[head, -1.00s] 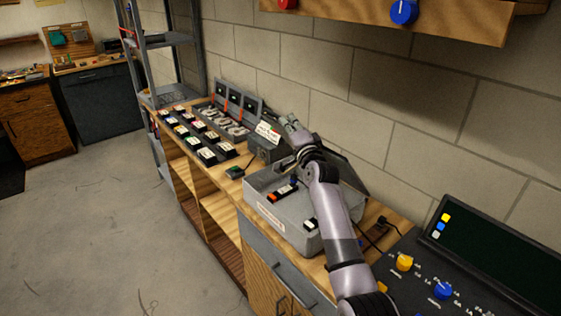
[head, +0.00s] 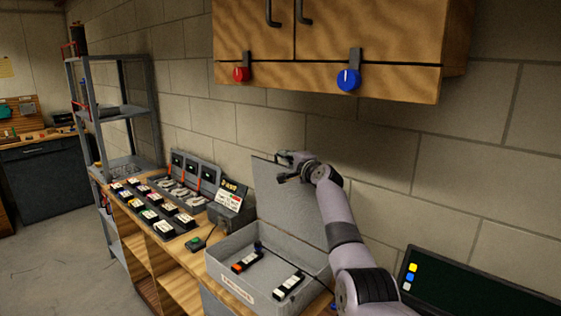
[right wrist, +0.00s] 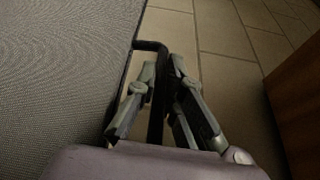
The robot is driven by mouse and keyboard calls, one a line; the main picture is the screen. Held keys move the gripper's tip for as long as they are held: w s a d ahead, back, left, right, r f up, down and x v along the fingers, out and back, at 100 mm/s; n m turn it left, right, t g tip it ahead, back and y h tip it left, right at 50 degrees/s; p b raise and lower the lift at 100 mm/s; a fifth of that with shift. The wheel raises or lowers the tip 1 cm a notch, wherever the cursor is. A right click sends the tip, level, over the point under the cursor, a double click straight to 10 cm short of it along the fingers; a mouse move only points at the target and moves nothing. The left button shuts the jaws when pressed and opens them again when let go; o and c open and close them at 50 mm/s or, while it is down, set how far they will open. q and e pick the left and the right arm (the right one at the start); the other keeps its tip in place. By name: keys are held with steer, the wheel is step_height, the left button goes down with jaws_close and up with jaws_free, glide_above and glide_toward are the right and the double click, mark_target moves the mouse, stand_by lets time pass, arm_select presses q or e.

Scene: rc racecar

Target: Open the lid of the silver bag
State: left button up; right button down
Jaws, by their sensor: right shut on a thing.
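The silver bag (head: 240,287) is a grey box-like case on the wooden bench. Its grey lid (head: 287,212) stands raised, roughly upright, along the wall side. My right gripper (head: 285,168) is at the top edge of the lid. In the right wrist view it (right wrist: 160,82) is shut on the lid's black handle (right wrist: 151,46), beside the textured lid (right wrist: 60,65). My left gripper is not in view.
A wooden cabinet (head: 330,50) with red and blue knobs hangs above, on the block wall. A grey device (head: 231,205), a small box with a green button (head: 195,243) and several labelled blocks stand left of the bag. A dark panel (head: 470,289) is at the right.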

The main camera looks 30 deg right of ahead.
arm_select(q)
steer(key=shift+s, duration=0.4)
arm_select(e)
steer(key=c, duration=1.7)
jaws_free()
steer(key=shift+a, duration=0.1)
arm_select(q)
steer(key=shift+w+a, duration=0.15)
arm_select(e)
steer(key=shift+s, duration=0.1)
steer(key=s, duration=1.1)
steer(key=shift+s+a+r, duration=0.2)
steer(key=shift+s+a, duration=0.05)
steer(key=shift+s, duration=0.1)
steer(key=shift+f, duration=0.1)
